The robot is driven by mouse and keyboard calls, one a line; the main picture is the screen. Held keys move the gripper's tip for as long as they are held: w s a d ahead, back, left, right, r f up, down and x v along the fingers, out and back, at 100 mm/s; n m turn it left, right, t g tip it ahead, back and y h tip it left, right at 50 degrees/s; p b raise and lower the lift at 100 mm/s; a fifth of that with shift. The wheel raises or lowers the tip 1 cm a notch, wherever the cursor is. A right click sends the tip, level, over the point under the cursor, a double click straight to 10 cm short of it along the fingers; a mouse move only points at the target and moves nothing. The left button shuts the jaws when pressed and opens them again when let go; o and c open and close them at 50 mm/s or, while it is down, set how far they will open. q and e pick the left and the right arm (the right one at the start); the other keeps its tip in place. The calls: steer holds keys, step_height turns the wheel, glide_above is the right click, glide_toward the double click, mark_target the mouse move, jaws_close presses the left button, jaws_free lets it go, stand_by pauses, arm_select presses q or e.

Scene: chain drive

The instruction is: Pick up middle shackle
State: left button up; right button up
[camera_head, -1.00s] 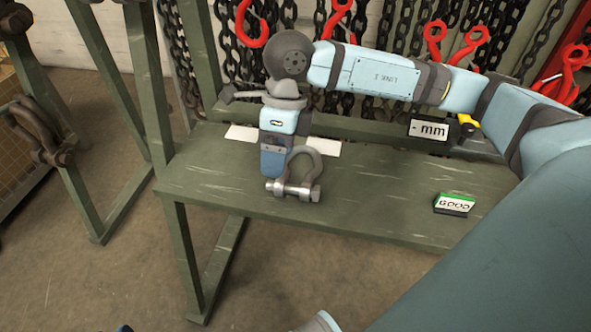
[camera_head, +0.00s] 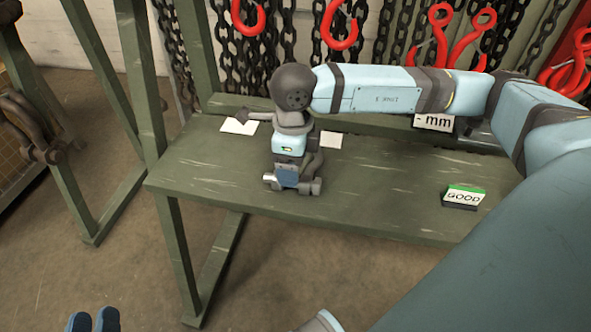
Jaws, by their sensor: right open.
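The grey metal shackle (camera_head: 313,186) rests on the green table (camera_head: 390,190), left of its middle. Its pin end sticks out to the left of my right gripper (camera_head: 287,177) and the rest shows to the right, with the centre hidden behind the gripper. My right gripper points down directly at the shackle, its jaws overlapping it in view. Its jaws are open, and whether they straddle or touch the shackle cannot be told. My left gripper (camera_head: 93,321) shows only as two blue fingertips at the bottom left edge, apart and empty, far from the table.
White cards (camera_head: 239,126) lie behind the shackle. A "GOOD" block (camera_head: 463,196) stands at the table's right and a "mm" sign (camera_head: 434,122) at its back. Chains and red hooks (camera_head: 341,26) hang behind. My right arm spans above the table's back.

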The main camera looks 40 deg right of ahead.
step_height(320, 180, down, 4)
steer(key=shift+a+b, duration=0.1)
steer(key=shift+b, duration=0.4)
jaws_close()
arm_select(q)
steer(key=r, duration=0.1)
steer(key=r+t+h, duration=0.1)
steer(key=shift+s+d+r, duration=0.1)
steer(key=shift+d+r, duration=0.2)
steer(key=shift+d, duration=0.1)
arm_select(e)
steer(key=shift+r, duration=0.1)
arm_select(q)
steer(key=shift+f, duration=0.1)
arm_select(e)
steer(key=shift+r, duration=0.1)
